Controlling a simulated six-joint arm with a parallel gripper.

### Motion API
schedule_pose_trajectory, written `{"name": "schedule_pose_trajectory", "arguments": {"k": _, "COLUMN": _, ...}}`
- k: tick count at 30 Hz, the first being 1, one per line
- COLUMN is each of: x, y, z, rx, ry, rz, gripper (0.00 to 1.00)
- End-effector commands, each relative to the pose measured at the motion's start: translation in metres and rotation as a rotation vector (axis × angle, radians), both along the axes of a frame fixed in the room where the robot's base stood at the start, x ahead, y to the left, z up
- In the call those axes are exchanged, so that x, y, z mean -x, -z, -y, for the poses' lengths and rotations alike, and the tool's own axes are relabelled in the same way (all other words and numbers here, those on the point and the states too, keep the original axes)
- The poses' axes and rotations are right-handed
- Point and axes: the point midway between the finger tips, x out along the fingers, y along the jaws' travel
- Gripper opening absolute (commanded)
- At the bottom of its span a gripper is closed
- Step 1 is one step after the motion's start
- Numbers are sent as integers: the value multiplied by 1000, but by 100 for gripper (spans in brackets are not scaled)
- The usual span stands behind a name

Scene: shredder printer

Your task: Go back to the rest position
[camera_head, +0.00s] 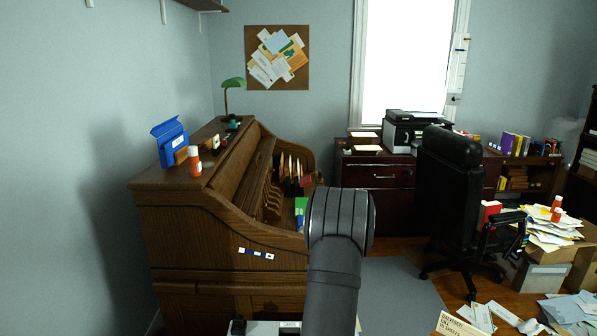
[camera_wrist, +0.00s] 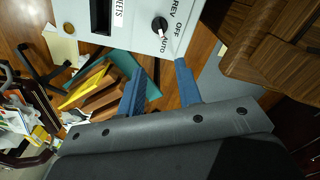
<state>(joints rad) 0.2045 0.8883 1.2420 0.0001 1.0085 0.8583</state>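My gripper (camera_wrist: 160,82) shows in the wrist view as two blue fingers spread apart with nothing between them, so it is open and empty. The light-grey shredder (camera_wrist: 128,28) is ahead of the fingers, at the top of the wrist view, with a dark knob (camera_wrist: 160,25) marked REV, OFF and AUTO. In the head view only a strip of the shredder's top (camera_head: 265,328) shows at the bottom edge. My arm stands up in the middle of the head view, and the fingers cannot be seen there.
A wooden roll-top desk (camera_head: 215,240) stands left of my arm. A black office chair (camera_head: 450,185) and a printer (camera_head: 412,128) on a dark cabinet (camera_head: 380,172) are to the right. Papers and boxes (camera_head: 548,232) clutter the far right. Grey mat (camera_head: 400,290) is clear beside my arm.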

Motion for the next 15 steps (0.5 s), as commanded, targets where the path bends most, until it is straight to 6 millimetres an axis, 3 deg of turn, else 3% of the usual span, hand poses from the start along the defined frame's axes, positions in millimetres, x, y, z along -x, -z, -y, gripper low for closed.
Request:
{"name": "schedule_pose_trajectory", "arguments": {"k": 1, "x": 2, "y": 17, "z": 0, "rx": -1, "ry": 0, "rz": -8, "gripper": 32}}
{"name": "schedule_pose_trajectory", "arguments": {"k": 15, "x": 1, "y": 113, "z": 0, "rx": -2, "ry": 0, "rz": -5, "gripper": 32}}
